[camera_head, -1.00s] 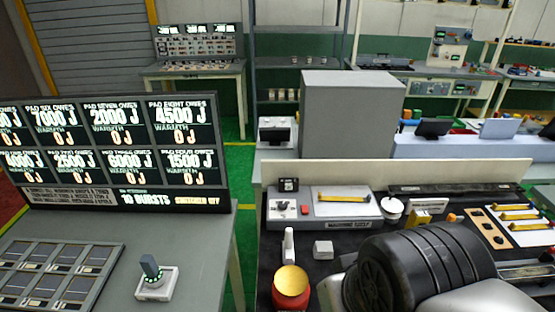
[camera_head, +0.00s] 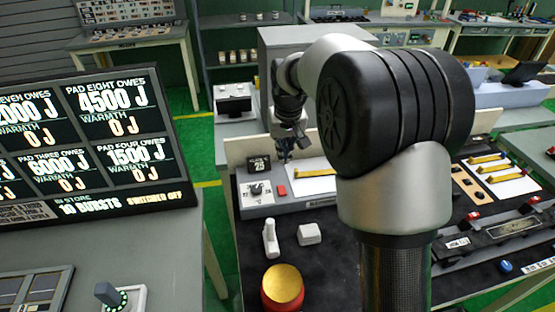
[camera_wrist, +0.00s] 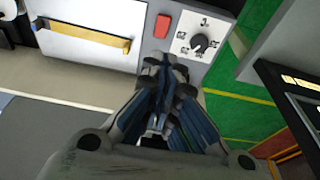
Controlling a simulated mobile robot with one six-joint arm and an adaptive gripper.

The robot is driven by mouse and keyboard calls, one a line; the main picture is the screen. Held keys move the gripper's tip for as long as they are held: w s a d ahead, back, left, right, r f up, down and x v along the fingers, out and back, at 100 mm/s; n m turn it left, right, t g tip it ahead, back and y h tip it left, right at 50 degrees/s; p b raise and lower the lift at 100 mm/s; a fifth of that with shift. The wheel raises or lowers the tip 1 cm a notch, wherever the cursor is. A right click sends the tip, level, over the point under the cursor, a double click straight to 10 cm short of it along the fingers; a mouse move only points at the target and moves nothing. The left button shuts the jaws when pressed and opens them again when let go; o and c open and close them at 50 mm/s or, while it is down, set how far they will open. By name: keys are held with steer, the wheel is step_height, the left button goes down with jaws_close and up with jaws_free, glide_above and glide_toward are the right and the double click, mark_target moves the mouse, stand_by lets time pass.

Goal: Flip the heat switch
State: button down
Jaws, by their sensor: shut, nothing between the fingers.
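A grey control unit (camera_head: 262,207) stands at the back of the black bench, left of centre. On it are a red switch (camera_head: 282,190), a dial with a black knob (camera_head: 257,189) and a small display reading 25 (camera_head: 259,164). No label for heat is readable. The wrist view shows the red switch (camera_wrist: 162,26) and, to its right, the knob (camera_wrist: 199,43) on its white plate. My gripper (camera_head: 285,157) is shut and empty, above and behind the red switch. In the wrist view my fingertips (camera_wrist: 166,68) lie just below the switch, apparently apart from it.
A pad board (camera_head: 100,140) reading "switched off" stands at left, with a small lever device (camera_head: 122,298) before it. A yellow handle on a white plate (camera_wrist: 100,37) lies beside the switch. A red and yellow button (camera_head: 283,287) and small white blocks stand nearer on the bench.

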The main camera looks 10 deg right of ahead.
steer(key=b, duration=0.5)
glide_toward(282, 191)
steer(key=w+f, duration=0.2)
steer(key=f, duration=0.2)
steer(key=shift+w+f, duration=0.4)
steer(key=shift+s+f, duration=0.1)
steer(key=shift+f, duration=0.5)
steer(key=shift+s+f, duration=0.1)
steer(key=shift+f, duration=0.2)
steer(key=shift+s+p, duration=0.65)
steer(key=shift+p, duration=0.3)
steer(key=shift+w+f, duration=0.15)
steer(key=shift+f, duration=0.15)
steer(key=shift+r, duration=0.1)
